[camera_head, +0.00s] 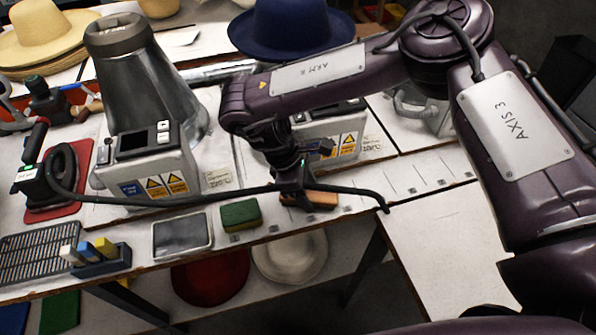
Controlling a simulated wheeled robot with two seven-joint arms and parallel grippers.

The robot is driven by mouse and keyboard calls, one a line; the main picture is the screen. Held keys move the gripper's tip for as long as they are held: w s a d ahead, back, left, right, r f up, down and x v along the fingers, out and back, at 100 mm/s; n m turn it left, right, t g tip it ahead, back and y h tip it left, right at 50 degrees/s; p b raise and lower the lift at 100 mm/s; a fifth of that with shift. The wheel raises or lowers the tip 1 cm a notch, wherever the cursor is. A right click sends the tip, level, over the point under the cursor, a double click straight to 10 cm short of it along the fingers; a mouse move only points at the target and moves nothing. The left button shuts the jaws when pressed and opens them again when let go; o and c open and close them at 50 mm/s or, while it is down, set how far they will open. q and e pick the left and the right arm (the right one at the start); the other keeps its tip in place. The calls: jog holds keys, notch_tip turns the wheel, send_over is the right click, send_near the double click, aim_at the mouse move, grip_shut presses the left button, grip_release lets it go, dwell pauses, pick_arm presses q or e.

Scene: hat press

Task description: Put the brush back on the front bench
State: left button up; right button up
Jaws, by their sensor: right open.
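The brush (321,199), an orange-brown wooden block, lies at the front edge of the front bench (358,199), partly hidden by my right gripper (294,199). That gripper points down at the brush and is open, with its fingers at or just over the brush's left part. I cannot tell whether the fingers touch it. My left gripper is not in view.
A green sponge (240,214) and a grey tray (182,234) lie left of the brush. A hat press (150,85) stands behind. A black iron (50,180) sits on a red pad. Red (211,278) and white hats (290,257) rest below the bench.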

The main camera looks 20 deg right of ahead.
jog(key=v, duration=1)
jog(key=shift+a+r, duration=0.2)
jog(key=shift+r, duration=0.15)
